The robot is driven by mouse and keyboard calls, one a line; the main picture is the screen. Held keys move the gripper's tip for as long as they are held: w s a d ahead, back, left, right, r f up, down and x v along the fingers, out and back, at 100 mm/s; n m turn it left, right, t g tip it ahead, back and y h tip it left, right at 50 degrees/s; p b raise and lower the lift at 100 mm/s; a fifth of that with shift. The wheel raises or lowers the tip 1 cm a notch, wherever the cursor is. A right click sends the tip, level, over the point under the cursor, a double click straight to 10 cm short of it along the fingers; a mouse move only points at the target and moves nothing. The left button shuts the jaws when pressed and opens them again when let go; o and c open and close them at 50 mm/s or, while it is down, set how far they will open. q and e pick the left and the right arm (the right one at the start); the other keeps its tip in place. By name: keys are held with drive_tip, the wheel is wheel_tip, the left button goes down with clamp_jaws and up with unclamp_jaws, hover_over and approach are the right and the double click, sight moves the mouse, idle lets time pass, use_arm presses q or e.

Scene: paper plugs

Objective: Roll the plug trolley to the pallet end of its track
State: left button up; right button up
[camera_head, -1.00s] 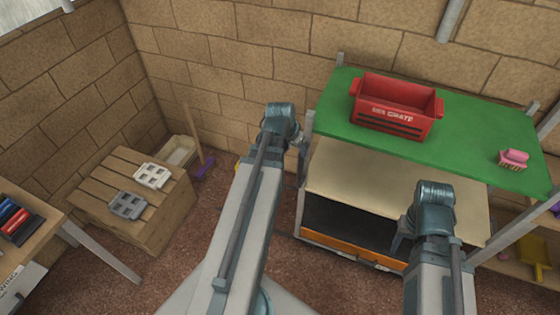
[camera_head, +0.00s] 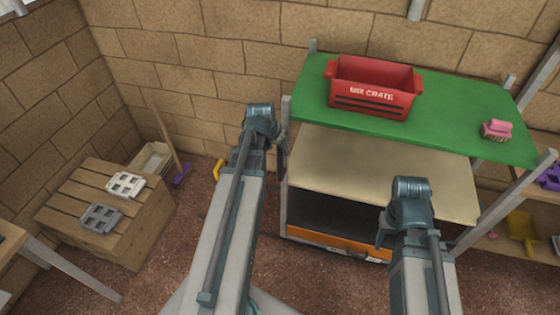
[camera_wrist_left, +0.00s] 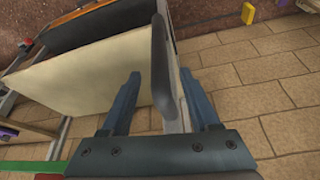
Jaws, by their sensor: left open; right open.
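The trolley cannot be told for sure. A low unit with a beige top (camera_head: 380,175), dark inside and orange front edge (camera_head: 340,246) stands under the green shelf and may be it. My left gripper (camera_head: 272,150) is at that unit's left end, beside a grey post. In the left wrist view, my open left gripper (camera_wrist_left: 158,98) has a dark upright bar (camera_wrist_left: 160,65) between its fingers; whether they touch cannot be told. My right gripper (camera_head: 388,228) is open before the unit's front. The slatted wooden pallet (camera_head: 55,205) stands at the left.
A red crate (camera_head: 371,88) and pink brush (camera_head: 497,130) are on the green shelf (camera_head: 440,135). A yellow item (camera_head: 217,169) lies near the wall.

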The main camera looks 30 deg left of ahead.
sight(280, 154)
use_arm(q)
drive_tip(key=b+x, duration=0.3)
drive_tip(key=x, duration=0.2)
drive_tip(key=shift+b, duration=0.35)
clamp_jaws()
idle(1.1)
